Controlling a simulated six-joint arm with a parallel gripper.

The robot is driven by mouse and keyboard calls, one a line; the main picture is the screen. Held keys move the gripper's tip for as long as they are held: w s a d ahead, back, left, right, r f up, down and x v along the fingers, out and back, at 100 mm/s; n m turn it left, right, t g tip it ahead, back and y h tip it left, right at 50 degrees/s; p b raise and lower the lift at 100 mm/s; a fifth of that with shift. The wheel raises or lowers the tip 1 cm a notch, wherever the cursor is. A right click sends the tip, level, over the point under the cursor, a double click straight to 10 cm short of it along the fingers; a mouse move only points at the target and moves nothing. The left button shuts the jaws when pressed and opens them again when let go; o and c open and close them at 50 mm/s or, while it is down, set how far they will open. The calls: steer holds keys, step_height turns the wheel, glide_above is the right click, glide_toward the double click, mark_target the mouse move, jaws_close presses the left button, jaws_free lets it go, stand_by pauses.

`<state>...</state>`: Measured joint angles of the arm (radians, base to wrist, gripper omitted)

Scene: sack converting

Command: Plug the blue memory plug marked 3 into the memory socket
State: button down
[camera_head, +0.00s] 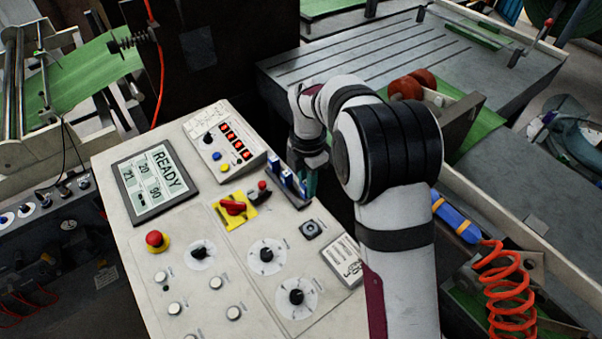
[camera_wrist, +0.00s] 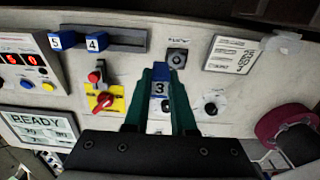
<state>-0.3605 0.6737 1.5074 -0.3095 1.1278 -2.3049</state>
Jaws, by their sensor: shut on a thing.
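My gripper (camera_wrist: 161,78) is shut on the blue plug marked 3 (camera_wrist: 159,88), which sits between its green fingers with the white number label facing the wrist camera. In the head view my gripper (camera_head: 311,182) is beside the right end of the plug rack, over the panel's right edge. The plug is not clearly visible there. The memory socket, a dark square with a round centre (camera_wrist: 177,58), appears just beyond the fingertips in the wrist view and empty. It also shows in the head view (camera_head: 311,229), in front of the gripper. The plug is apart from it.
The dark rack (camera_wrist: 122,39) holds blue plugs marked 5 (camera_wrist: 62,41) and 4 (camera_wrist: 96,42). A red switch on a yellow plate (camera_head: 233,207), several knobs and a red stop button (camera_head: 155,240) stand on the panel. A printed card (camera_head: 343,258) lies near the socket.

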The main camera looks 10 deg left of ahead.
steer(key=s, duration=0.1)
steer(key=s+d, duration=0.1)
steer(key=s+f, duration=0.1)
steer(key=shift+s+d, duration=0.3)
steer(key=shift+f, duration=0.1)
steer(key=shift+f, duration=2.9)
steer(key=shift+f, duration=1)
steer(key=c, duration=0.7)
jaws_free()
steer(key=shift+o, duration=0.2)
